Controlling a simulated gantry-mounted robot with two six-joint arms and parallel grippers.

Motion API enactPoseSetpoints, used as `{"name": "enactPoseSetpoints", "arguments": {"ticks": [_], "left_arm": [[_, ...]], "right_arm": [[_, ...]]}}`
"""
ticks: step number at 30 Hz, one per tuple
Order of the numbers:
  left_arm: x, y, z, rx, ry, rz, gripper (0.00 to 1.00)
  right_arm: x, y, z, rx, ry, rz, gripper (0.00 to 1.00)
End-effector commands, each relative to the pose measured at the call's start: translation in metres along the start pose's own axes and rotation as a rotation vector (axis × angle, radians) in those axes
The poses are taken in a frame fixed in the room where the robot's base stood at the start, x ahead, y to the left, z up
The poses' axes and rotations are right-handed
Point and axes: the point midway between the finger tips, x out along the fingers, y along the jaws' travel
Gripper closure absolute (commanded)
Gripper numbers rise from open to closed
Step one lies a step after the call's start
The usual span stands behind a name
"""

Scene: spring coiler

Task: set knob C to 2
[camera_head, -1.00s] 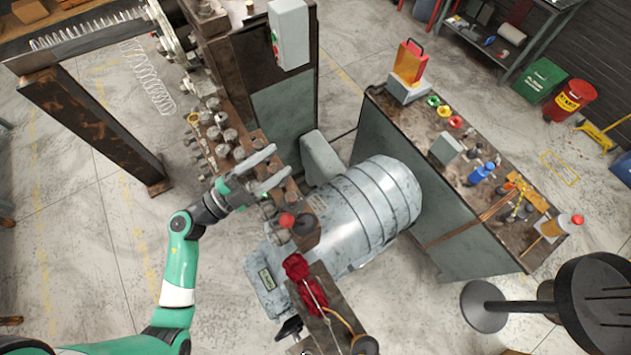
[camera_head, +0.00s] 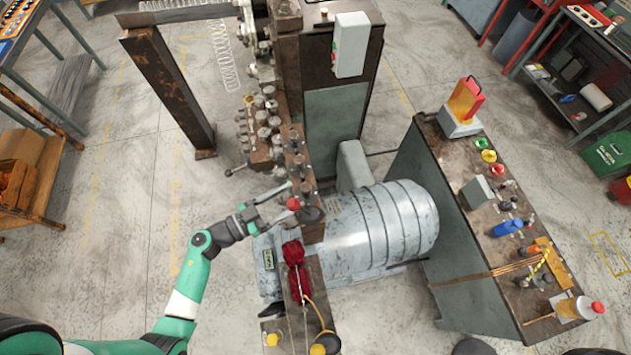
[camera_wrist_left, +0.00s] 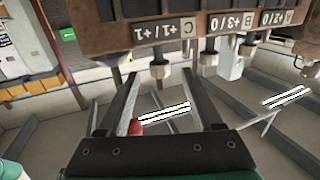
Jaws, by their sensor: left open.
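Plate C (camera_wrist_left: 187,25) appears to read +1/+1. A small metal knob, apparently knob C (camera_wrist_left: 160,72), sticks out under it. My left gripper (camera_wrist_left: 161,82) is open, with its fingers on either side of that knob and a gap to each. In the head view my left gripper (camera_head: 290,198) is at the near end of the block (camera_head: 265,150), by a red ball (camera_head: 293,203). The fingers partly hide the knobs there. My right gripper is not in view.
Plate B (camera_wrist_left: 245,22) and plate A (camera_wrist_left: 285,18) have their own knobs close by on the right. A large grey motor (camera_head: 385,225) lies right of the block. A bench (camera_head: 470,210) with tools stands further right.

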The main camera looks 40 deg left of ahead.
Motion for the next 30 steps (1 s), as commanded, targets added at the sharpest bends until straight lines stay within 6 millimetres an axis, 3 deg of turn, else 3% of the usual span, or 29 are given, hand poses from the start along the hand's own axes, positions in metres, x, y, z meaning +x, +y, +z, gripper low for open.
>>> {"name": "enactPoseSetpoints", "arguments": {"ticks": [3,9,14,21,23,30], "left_arm": [[0.030,0.002,0.000,0.002,0.003,0.008,0.33],[0.068,0.000,0.001,0.001,0.002,0.003,0.33],[0.082,0.000,0.000,0.001,0.001,0.000,0.33],[0.083,0.000,-0.001,0.001,0.001,-0.001,0.33],[0.083,0.000,-0.001,0.001,0.001,-0.001,0.40],[0.083,0.000,-0.001,0.001,0.001,-0.001,0.84]], "right_arm": [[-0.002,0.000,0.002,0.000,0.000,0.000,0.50],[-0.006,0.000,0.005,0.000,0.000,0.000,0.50],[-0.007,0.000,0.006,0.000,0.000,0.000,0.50],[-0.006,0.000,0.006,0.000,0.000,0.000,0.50],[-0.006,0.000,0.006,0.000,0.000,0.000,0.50],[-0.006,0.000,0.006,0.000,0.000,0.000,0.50]]}}
